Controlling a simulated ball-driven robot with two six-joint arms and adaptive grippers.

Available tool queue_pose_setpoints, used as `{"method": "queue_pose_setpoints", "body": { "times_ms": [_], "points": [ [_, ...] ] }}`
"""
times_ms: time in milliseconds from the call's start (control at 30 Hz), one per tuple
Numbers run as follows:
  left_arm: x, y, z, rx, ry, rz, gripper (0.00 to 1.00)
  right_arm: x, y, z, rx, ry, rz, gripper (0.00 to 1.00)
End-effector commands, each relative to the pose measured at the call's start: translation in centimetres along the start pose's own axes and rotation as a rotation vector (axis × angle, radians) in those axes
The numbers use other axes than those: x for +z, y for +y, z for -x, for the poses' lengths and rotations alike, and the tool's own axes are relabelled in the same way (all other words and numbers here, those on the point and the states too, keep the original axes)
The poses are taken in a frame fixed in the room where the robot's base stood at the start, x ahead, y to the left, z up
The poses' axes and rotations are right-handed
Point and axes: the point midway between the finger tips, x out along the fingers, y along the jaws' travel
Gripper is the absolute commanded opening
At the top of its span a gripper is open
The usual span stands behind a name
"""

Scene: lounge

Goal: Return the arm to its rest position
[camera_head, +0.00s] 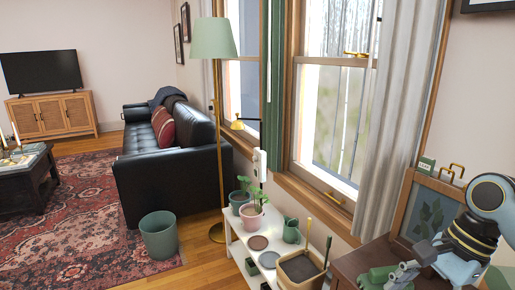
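My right arm (470,238) comes in from the right edge, bent down over the dark brown cabinet at the bottom right. My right gripper (398,274) is low at the cabinet top, beside a green object (375,279). The fingers are small and partly merge with that object, so I cannot tell whether they are open, shut or touching it. My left arm and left gripper are not in view.
A framed leaf picture (428,212) stands close behind my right arm. A white shelf (238,248) holds potted plants, a green jug (291,231) and a planter box (299,268). A floor lamp (217,130), green bin (159,235) and black sofa (165,165) stand left.

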Motion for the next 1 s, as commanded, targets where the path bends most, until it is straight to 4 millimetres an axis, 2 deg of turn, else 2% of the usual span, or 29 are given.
{"method": "queue_pose_setpoints", "body": {
  "times_ms": [167,467,700,1000],
  "points": [
    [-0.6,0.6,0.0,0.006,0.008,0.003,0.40,1.2,2.2,-1.5,-0.007,0.055,0.199,0.72],
    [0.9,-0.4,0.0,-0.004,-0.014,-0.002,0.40,3.9,7.3,-2.7,-0.005,0.208,0.687,0.72],
    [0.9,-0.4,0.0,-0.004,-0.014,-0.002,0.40,5.7,11.2,-1.5,0.038,0.344,1.049,0.72],
    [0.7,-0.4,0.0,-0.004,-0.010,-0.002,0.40,6.9,14.8,1.4,0.133,0.484,1.373,0.72]
  ]
}}
